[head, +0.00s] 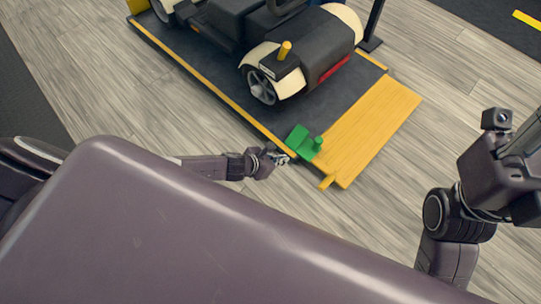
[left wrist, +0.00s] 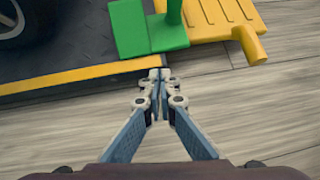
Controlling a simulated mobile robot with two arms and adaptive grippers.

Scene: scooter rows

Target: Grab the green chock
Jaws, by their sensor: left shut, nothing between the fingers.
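The green chock (head: 302,143) sits at the near corner of the dark platform, where it meets the yellow ramp, in the head view. It has an upright green peg on it. In the left wrist view the green chock (left wrist: 147,32) is at the top centre, just beyond the fingertips. My left gripper (head: 283,159) is just left of and below the chock, apart from it. In the left wrist view my left gripper (left wrist: 159,76) is shut and empty, its tips by the platform's yellow edge. My right gripper's fingers do not show; only part of that arm is at the right.
A cream and black scooter (head: 300,57) stands on the dark platform (head: 215,88) with yellow edges. A yellow ramp (head: 372,120) with a short yellow bar adjoins the chock. The wood-look floor (head: 110,75) is clear left of the platform.

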